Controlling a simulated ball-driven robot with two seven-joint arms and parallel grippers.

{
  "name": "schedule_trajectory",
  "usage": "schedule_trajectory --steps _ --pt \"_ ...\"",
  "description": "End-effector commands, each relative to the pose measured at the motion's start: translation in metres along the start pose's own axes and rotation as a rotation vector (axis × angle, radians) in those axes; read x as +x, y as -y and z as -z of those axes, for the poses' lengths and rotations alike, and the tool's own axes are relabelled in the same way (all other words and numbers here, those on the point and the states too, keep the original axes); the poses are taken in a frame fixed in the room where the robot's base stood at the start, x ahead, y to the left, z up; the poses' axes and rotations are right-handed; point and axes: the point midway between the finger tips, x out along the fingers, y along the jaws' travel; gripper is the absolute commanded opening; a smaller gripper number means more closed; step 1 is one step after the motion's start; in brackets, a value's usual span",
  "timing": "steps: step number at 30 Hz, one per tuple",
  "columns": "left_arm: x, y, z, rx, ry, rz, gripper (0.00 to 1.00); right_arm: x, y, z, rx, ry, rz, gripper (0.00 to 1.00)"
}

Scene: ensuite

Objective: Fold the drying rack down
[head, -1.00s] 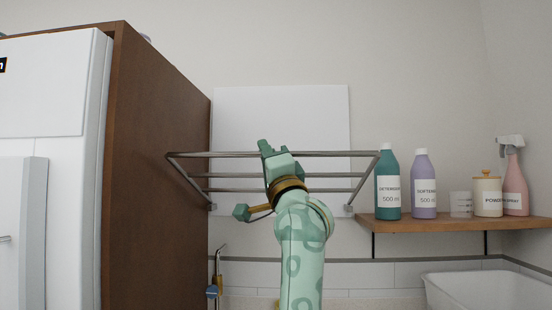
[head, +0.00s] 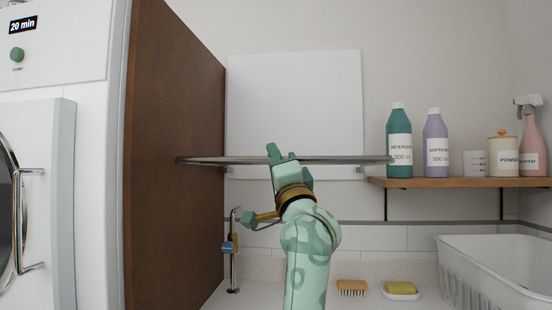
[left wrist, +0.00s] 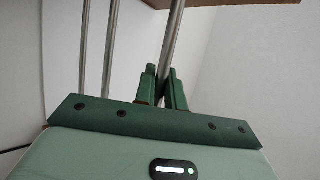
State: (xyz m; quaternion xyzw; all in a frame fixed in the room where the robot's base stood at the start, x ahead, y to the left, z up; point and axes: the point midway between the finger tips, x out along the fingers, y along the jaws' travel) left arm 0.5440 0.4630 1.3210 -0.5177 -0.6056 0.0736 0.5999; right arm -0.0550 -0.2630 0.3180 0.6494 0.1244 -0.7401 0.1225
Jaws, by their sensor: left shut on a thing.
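The drying rack (head: 225,160) is a grey metal frame standing out from a white wall panel (head: 294,100). In the head view it is seen almost edge-on, so its bars merge into one thin, nearly level band. My left gripper (head: 278,158) is shut on the rack's front bar, near the middle. In the left wrist view, my green left fingers (left wrist: 167,88) close around one metal bar (left wrist: 172,45), with two more bars (left wrist: 112,50) to the left. The finger contact is partly hidden in the head view. My right gripper is not in view.
A tall brown cabinet side (head: 170,150) stands close to the rack's left end. A wooden shelf (head: 450,183) with several bottles and a jar is at the right. Below are a tap (head: 233,250), a brush (head: 352,287), a soap dish (head: 401,292) and a white basket (head: 490,270).

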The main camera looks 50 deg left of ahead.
Motion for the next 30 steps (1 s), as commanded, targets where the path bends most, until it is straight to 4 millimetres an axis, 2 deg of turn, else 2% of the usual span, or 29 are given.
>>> schedule_trajectory --steps 4,5,7,18,23,30 --pt "0.0 0.002 0.0 0.0 0.001 0.004 0.0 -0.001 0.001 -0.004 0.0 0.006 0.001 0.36" --pt "0.0 0.002 0.0 0.0 0.001 0.004 0.14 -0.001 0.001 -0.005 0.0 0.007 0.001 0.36" --pt "0.0 0.002 0.0 0.0 0.001 0.004 0.33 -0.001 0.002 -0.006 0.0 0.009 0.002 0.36" --pt "-0.005 0.0 0.0 0.001 -0.001 0.001 0.33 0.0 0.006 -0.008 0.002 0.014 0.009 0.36" --pt "-0.034 0.0 0.001 -0.001 -0.003 0.0 0.33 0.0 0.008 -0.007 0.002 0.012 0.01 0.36" --pt "-0.101 -0.002 0.001 0.001 -0.004 -0.001 0.33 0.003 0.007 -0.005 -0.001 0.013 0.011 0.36"
